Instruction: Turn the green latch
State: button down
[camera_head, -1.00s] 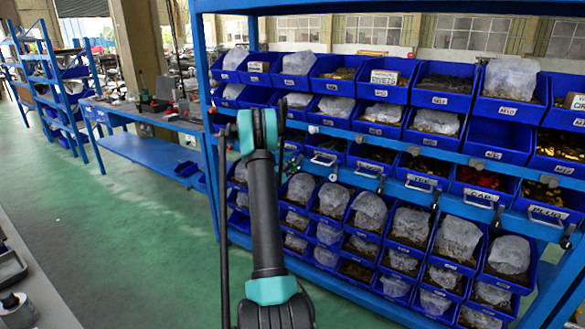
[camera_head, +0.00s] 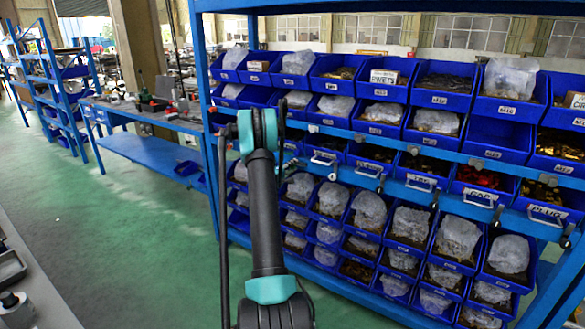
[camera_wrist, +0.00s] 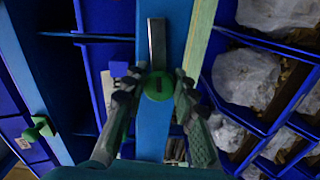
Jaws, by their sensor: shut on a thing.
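The green latch (camera_wrist: 158,86) shows in the wrist view as a round green knob with a dark slot, on a blue rail (camera_wrist: 180,22). A grey metal strip (camera_wrist: 156,42) runs up from it in the picture. My gripper (camera_wrist: 157,84) has one dark fingertip on each side of the knob and is shut on it. In the head view my arm reaches to the blue rack, and the latch cannot be made out there.
A blue rack (camera_head: 205,130) holds rows of blue bins (camera_head: 500,139) with bagged parts, close around my gripper. A second green piece (camera_wrist: 40,129) is at left in the wrist view. A blue workbench (camera_head: 150,148) stands farther left. Green floor (camera_head: 120,240) is clear.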

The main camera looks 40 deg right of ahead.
jog(key=shift+f+m, duration=0.1)
jog(key=shift+m, duration=0.6)
jog(key=c, duration=1.2)
grip_release()
jog(key=v, duration=1.2)
